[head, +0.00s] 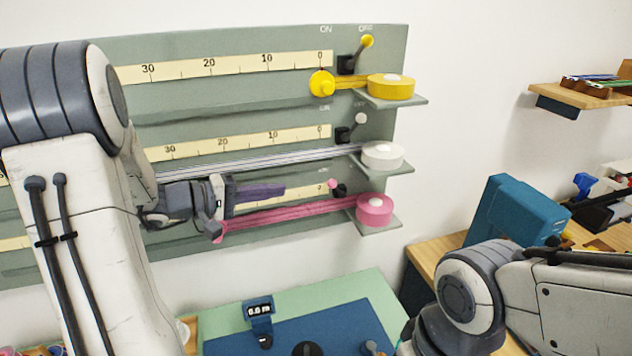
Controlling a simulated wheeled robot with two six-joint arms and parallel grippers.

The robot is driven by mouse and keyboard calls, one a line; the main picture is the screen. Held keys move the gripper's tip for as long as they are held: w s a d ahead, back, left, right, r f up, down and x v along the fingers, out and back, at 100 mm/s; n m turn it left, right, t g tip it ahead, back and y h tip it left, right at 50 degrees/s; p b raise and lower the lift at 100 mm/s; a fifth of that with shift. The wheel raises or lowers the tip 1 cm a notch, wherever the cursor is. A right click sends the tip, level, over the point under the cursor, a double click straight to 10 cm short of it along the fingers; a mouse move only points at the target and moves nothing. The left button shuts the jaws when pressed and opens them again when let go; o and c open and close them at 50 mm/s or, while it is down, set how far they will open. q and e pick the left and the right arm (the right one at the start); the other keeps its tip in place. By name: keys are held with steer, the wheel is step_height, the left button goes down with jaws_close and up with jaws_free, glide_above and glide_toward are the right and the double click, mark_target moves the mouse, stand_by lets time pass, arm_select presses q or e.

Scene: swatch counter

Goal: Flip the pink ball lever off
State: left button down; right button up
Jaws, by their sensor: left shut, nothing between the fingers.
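The pink ball lever (332,184) is on the lowest row of the green wall panel. Its small pink ball leans to the left of its black base (341,191), toward the ON side. My left gripper (284,189) is shut and empty, with its fingers pointing right. In the picture its tips are to the left of the pink ball, with a gap between them. It covers part of the lowest scale. The pink ribbon (290,215) runs below the fingers to the pink spool (375,209). My right gripper is not in view.
Above, the white ball lever (361,118) and yellow ball lever (367,41) lean right, toward OFF. The yellow spool (390,87) and white spool (382,155) sit on small shelves. A blue mat (330,310) lies below. A teal box (515,212) stands at the right.

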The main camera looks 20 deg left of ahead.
mark_target(328, 184)
arm_select(q)
steer(key=p+x, duration=0.4)
steer(key=x, duration=0.5)
steer(key=shift+w+d, duration=0.15)
steer(key=shift+d, duration=0.05)
steer(key=shift+w+d+f, duration=0.2)
steer(key=shift+w+d, duration=0.1)
steer(key=shift+w, duration=0.05)
steer(key=shift+a+r, duration=0.1)
